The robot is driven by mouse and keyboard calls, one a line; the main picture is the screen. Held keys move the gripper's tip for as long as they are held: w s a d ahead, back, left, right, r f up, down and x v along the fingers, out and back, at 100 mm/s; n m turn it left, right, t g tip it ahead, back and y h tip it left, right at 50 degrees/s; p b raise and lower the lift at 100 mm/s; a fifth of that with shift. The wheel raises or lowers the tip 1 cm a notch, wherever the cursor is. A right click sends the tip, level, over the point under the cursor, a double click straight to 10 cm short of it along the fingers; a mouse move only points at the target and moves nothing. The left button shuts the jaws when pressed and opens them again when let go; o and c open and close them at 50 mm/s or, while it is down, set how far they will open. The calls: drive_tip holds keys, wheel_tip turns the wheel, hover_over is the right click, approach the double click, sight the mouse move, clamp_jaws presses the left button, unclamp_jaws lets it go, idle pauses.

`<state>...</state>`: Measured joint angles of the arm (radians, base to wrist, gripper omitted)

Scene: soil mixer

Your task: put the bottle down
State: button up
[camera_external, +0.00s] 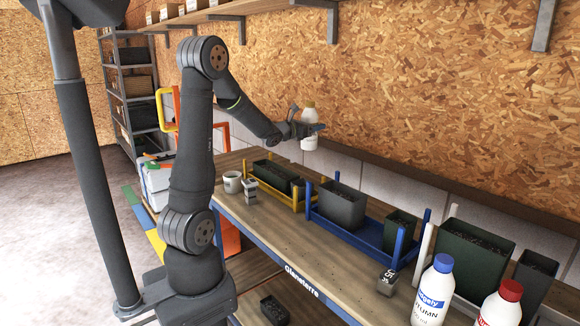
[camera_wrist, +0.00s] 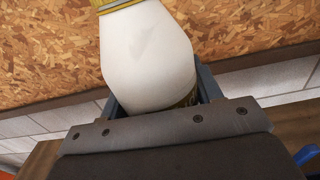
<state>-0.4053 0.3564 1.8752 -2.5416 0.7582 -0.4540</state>
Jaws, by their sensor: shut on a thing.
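A white bottle (camera_external: 309,130) with a yellowish cap is held upright in the air above the back of the bench in the outside view. My gripper (camera_external: 308,131) is shut on it. In the wrist view the white bottle (camera_wrist: 147,55) fills the middle, with its yellow cap at the top edge. The dark jaws of my gripper (camera_wrist: 155,97) show on both sides of it. The lower part of the bottle is hidden by my gripper. The wooden bench (camera_external: 268,224) lies below, apart from the bottle.
A yellow rack (camera_external: 273,188) and a blue rack (camera_external: 352,236) hold dark planters on the bench. A white mug (camera_external: 232,182) and a small block (camera_external: 249,191) stand at the left. A blue-capped bottle (camera_external: 433,290) and a red-capped bottle (camera_external: 502,306) stand front right. The bench's front strip is mostly clear.

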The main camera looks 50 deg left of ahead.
drive_tip(key=s+a+f+n+g+y, duration=0.1)
drive_tip(key=s+a+n+y, duration=0.15)
drive_tip(key=a, duration=0.75)
drive_tip(key=s+a+n+y, duration=0.1)
drive_tip(key=a+y, duration=0.2)
drive_tip(key=a, duration=0.6)
drive_tip(key=s+a+f+n+g+y, duration=0.1)
drive_tip(key=s+a+n+y, duration=0.15)
drive_tip(key=a, duration=0.75)
drive_tip(key=shift+m, duration=0.3)
drive_tip(key=shift+s+a+f, duration=0.55)
drive_tip(key=shift+a+f, duration=1.35)
drive_tip(key=shift+f, duration=0.7)
drive_tip(key=shift+s+a+f, duration=0.5)
drive_tip(key=shift+a+f, duration=1.35)
drive_tip(key=shift+f, duration=0.8)
drive_tip(key=shift+s+a+f, duration=0.55)
drive_tip(key=shift+a+f, duration=1.35)
drive_tip(key=shift+f, duration=0.7)
drive_tip(key=shift+f, duration=0.15)
drive_tip(key=o, duration=1.4)
drive_tip(key=shift+f, duration=0.1)
drive_tip(key=shift+c, duration=0.2)
